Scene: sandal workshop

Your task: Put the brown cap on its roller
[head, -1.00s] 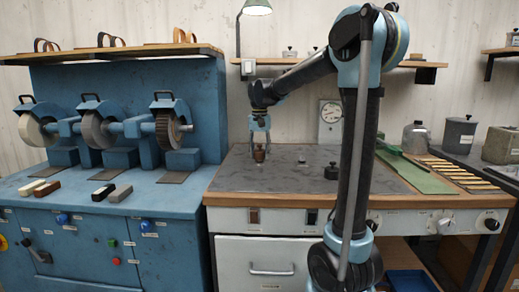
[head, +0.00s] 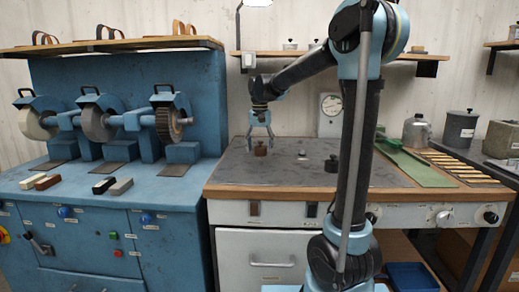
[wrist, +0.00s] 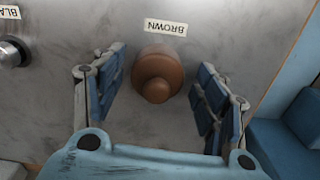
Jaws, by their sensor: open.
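The brown cap (head: 260,149) stands upright on the grey worktop, and the wrist view shows it from above (wrist: 158,73), right beside a label reading BROWN (wrist: 165,27). What lies under the cap is hidden, so its roller does not show. My gripper (head: 260,141) is open and empty just above the cap. In the wrist view its two blue-padded fingers stand on either side of the cap, with clear gaps. A bare metal roller (wrist: 10,52) sits at the left of the wrist view, near a partly cut-off label.
A black cap (head: 331,168) stands on the worktop (head: 290,174) to the right. A small metal post (head: 302,154) is between it and the brown cap. Blue grinding machines (head: 110,185) stand at left. A green mat (head: 425,170) lies at right.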

